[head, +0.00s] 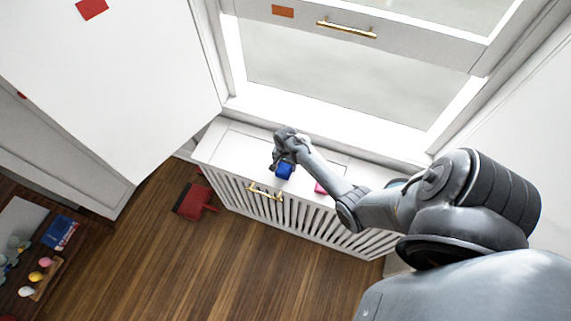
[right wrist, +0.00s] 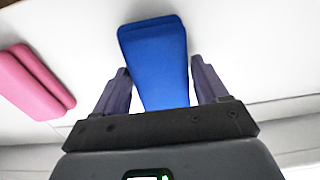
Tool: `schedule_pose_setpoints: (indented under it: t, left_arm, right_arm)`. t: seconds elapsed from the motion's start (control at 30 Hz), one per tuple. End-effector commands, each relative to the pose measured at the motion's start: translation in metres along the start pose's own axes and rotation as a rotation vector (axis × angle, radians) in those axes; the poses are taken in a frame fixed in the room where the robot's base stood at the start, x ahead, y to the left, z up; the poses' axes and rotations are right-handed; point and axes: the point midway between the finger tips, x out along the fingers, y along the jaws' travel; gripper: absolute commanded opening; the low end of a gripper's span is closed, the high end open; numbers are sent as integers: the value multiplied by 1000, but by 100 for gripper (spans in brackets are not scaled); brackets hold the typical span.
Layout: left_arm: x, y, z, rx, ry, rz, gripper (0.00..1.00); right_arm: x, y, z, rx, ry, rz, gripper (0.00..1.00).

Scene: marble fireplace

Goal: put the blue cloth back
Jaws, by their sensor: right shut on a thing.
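The blue cloth (head: 284,170) is a folded blue block held in my right gripper (head: 281,163), over the white slatted cabinet (head: 235,143). In the right wrist view the blue cloth (right wrist: 158,62) sits between the two fingers of the right gripper (right wrist: 162,88), which is shut on it. The white surface lies behind the cloth; I cannot tell whether the cloth touches it. My left gripper is not in view.
A pink folded cloth (right wrist: 35,82) lies on the white top beside the blue one; its edge shows in the head view (head: 320,188). The cabinet has a gold handle (head: 265,191). A window stands behind. A red dustpan-like object (head: 193,201) lies on the wooden floor.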

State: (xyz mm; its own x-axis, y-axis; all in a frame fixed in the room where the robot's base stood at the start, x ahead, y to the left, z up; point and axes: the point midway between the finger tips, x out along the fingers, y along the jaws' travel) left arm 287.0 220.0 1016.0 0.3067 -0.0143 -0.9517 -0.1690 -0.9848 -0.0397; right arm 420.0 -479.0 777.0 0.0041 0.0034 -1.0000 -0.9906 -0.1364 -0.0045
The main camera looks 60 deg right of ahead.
Motion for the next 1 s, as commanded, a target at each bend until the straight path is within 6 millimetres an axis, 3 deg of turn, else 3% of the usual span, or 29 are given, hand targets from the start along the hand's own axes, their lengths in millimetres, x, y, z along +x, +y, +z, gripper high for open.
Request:
schedule_pose_setpoints:
  t: [0.17,0.2,0.33,0.73,1.0]
  left_arm:
    - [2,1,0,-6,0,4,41]
    - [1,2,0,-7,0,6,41]
    - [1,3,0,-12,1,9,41]
    - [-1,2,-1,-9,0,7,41]
    - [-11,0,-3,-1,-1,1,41]
  right_arm:
    - [4,0,0,0,0,0,49]
    - [3,0,0,0,0,0,78]
    - [3,0,0,0,0,0,98]
    - [-3,0,0,0,0,0,99]
    - [-41,0,0,0,1,-2,99]
